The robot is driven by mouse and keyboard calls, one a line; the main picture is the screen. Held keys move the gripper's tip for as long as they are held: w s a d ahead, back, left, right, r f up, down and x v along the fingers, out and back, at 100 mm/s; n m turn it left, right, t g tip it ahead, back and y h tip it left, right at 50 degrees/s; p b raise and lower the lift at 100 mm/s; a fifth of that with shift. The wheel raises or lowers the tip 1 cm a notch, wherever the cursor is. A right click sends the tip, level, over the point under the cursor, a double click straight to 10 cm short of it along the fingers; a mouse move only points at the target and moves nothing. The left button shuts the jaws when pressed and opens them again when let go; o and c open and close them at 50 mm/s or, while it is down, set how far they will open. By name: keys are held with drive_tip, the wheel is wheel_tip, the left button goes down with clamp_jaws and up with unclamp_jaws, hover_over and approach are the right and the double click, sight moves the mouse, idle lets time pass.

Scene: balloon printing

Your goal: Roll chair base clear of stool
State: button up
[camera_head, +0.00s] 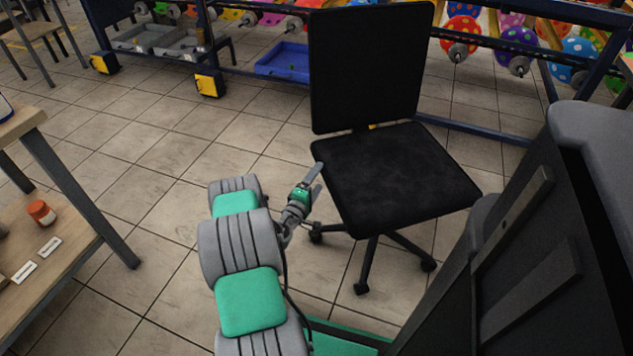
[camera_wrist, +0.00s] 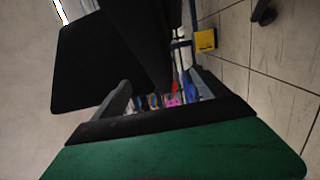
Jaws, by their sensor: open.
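The black office chair (camera_head: 390,175) stands right of centre in the head view, its backrest toward the blue racks. Its dark base (camera_head: 368,260) has several legs on casters, partly hidden by the seat. My gripper (camera_head: 316,181) is beside the left edge of the seat. In the wrist view my gripper (camera_wrist: 165,98) has its fingers apart. The chair's black panels (camera_wrist: 105,60) fill the upper left there; I cannot tell whether a finger touches the chair. I cannot make out a stool for certain in either view.
A wooden table (camera_head: 75,258) with an orange-capped jar (camera_head: 41,212) stands at the left. Blue racks with colourful balloon rolls (camera_head: 520,45) and a blue bin (camera_head: 283,62) line the back. Yellow-black boxes (camera_head: 209,84) sit at rack feet. Tiled floor (camera_head: 150,160) is open left of the chair.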

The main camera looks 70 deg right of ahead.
drive_tip(key=d, duration=0.2)
drive_tip(key=d+b, duration=0.1)
drive_tip(key=d, duration=0.2)
drive_tip(key=s+d, duration=0.1)
drive_tip(key=d, duration=0.1)
drive_tip(key=shift+s+d+b, duration=0.1)
drive_tip(key=shift+d+b, duration=0.25)
drive_tip(key=shift+c, duration=0.3)
clamp_jaws()
idle(0.3)
